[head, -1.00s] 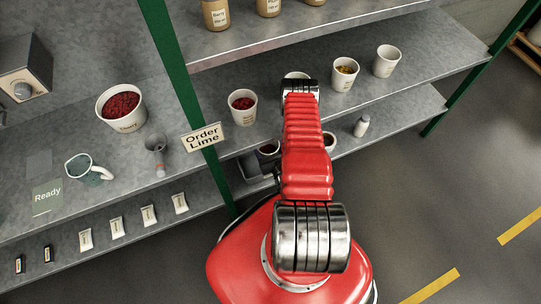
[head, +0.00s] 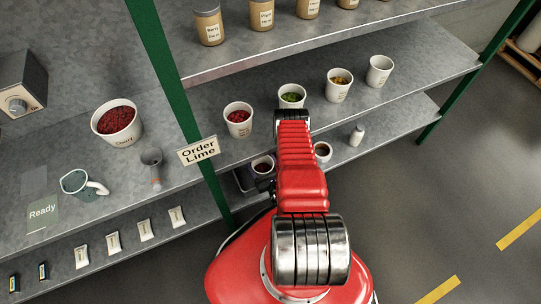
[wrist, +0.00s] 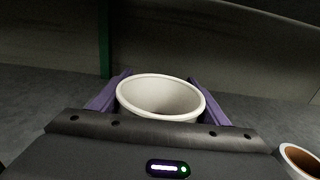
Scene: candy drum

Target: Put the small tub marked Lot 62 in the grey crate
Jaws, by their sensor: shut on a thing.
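My gripper (wrist: 160,90) is shut on a white tub (wrist: 160,112), with one purple finger on each side of it. The tub looks upright, and its inside is pale with no contents showing. No marking on it can be read. In the head view my red arm hides the gripper and the held tub. A dark grey box, perhaps the grey crate (head: 241,180), partly shows on the lower shelf, left of my arm.
A tub with dark contents (head: 262,166) is left of my arm, and a brown-filled tub (head: 322,152) is right of it. Several tubs line the shelf above. A green post (head: 180,95) rises at the left.

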